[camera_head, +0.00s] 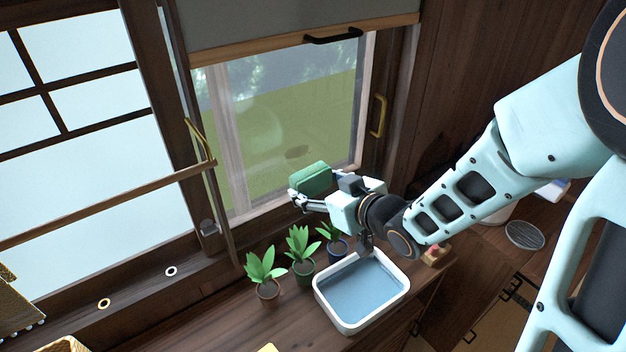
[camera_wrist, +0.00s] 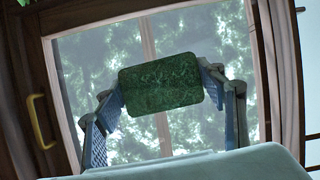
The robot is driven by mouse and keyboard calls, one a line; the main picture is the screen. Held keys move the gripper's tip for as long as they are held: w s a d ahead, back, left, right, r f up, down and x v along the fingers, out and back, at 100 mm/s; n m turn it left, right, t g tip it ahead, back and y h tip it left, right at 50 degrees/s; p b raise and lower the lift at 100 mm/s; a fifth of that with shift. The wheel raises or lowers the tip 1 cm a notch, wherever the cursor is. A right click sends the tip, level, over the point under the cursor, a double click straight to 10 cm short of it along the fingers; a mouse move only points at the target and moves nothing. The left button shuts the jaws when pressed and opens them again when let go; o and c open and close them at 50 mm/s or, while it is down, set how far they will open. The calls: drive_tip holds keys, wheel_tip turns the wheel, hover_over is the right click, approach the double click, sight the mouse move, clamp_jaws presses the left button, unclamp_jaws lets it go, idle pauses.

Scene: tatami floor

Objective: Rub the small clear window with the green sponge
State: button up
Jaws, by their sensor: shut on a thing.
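The green sponge (camera_head: 312,178) is held between the fingers of my gripper (camera_head: 318,194), in front of the lower part of the small clear window (camera_head: 300,120). In the wrist view the sponge (camera_wrist: 160,86) sits between the two blue-padded fingers of my gripper (camera_wrist: 161,90), with the window pane (camera_wrist: 185,48) behind it. I cannot tell whether the sponge touches the glass. In the head view the pane shows a hazy patch and a dark spot near its lower middle.
A white basin of water (camera_head: 362,318) stands on the wooden counter (camera_head: 215,320) below my gripper. Potted plants (camera_head: 300,250) stand left of it. A dark blind (camera_head: 290,25) hangs above the window. Yellow handles (camera_head: 379,115) and a wooden rail (camera_head: 110,205) flank the pane.

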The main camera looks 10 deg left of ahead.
drive_tip(key=b, duration=0.2)
approach(286, 163)
drive_tip(key=shift+f+x, duration=0.2)
drive_tip(key=shift+x, duration=0.85)
drive_tip(key=shift+f+x, duration=0.15)
drive_tip(key=shift+x, duration=0.9)
drive_tip(key=shift+w+a, duration=0.55)
drive_tip(key=shift+a, duration=0.1)
